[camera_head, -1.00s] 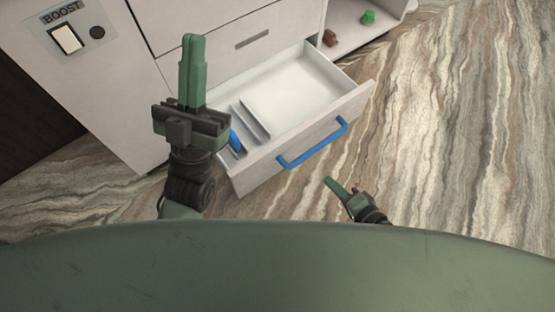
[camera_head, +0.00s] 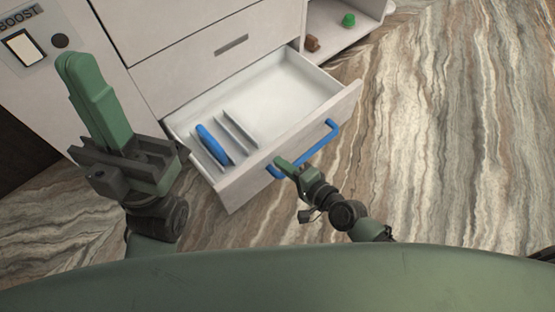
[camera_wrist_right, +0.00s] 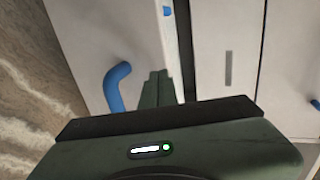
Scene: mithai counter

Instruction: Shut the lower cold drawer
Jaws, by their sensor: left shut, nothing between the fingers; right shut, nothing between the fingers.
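The lower cold drawer (camera_head: 235,193) stands pulled out of the white cabinet, with its blue bar handle (camera_head: 318,151) on the front. Inside lie a blue object (camera_head: 213,146) and thin dividers (camera_head: 239,130) at the left end; the rest of the drawer looks empty. My right gripper (camera_head: 281,164) is shut and empty at the drawer front, close to the left end of the handle; I cannot tell whether it touches. In the right wrist view the shut fingers (camera_wrist_right: 158,90) are beside the handle (camera_wrist_right: 116,88). My left gripper (camera_head: 85,75) is shut and empty, raised left of the drawer.
The closed upper drawer has a grey slot pull (camera_head: 231,45). An open shelf to the right holds a green item (camera_head: 348,19) and a brown item (camera_head: 312,43). A BOOST panel (camera_head: 24,46) is on the cabinet at left. The marbled floor (camera_head: 440,130) at right is clear.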

